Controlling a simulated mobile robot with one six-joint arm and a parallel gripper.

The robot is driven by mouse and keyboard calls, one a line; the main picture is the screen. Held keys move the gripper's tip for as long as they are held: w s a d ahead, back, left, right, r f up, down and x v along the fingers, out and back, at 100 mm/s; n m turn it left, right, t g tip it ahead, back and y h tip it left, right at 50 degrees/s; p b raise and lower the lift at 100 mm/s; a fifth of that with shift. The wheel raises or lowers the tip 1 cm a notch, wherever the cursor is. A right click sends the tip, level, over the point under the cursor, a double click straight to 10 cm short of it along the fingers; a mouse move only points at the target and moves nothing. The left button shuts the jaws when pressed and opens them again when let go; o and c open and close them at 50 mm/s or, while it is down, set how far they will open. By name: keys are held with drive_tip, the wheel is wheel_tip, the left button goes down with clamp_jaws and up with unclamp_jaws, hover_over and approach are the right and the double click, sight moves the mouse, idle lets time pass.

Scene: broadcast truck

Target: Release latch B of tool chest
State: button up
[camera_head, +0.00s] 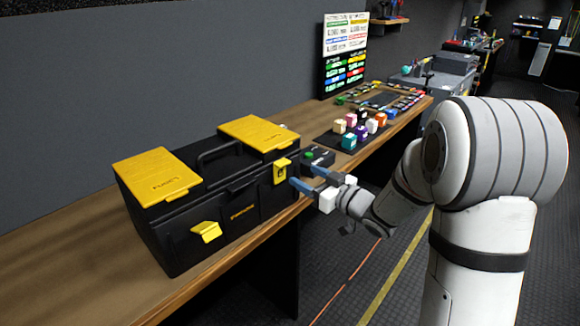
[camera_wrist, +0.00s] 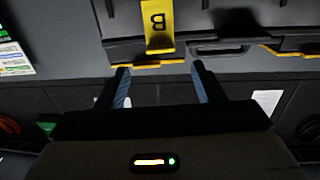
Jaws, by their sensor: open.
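The black tool chest (camera_head: 225,217) with yellow lid panels stands on the wooden bench. Latch B (camera_head: 281,171) is a yellow tab at the right end of its front; in the wrist view the tab (camera_wrist: 158,22) shows its letter upside down. A second yellow latch (camera_head: 207,232) sits at the left of the front and sticks outward. My gripper (camera_head: 305,178) is open and empty, just in front of latch B. In the wrist view its two fingers (camera_wrist: 160,75) lie to either side of the tab's line, with the tab beyond the tips. I cannot tell whether a finger touches it.
The wooden bench (camera_head: 70,262) runs along the wall. A small black box (camera_head: 318,156) sits right of the chest, close to my gripper. Coloured blocks (camera_head: 361,128) stand on a dark mat farther back. The floor aisle (camera_head: 345,262) in front is clear.

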sight(286, 165)
drive_tip(key=p+x, duration=0.1)
drive_tip(key=x, duration=0.6)
drive_tip(key=shift+w+a, duration=0.1)
drive_tip(key=shift+a, duration=0.2)
drive_tip(key=shift+c, duration=0.5)
clamp_jaws()
drive_tip(key=shift+f, duration=0.1)
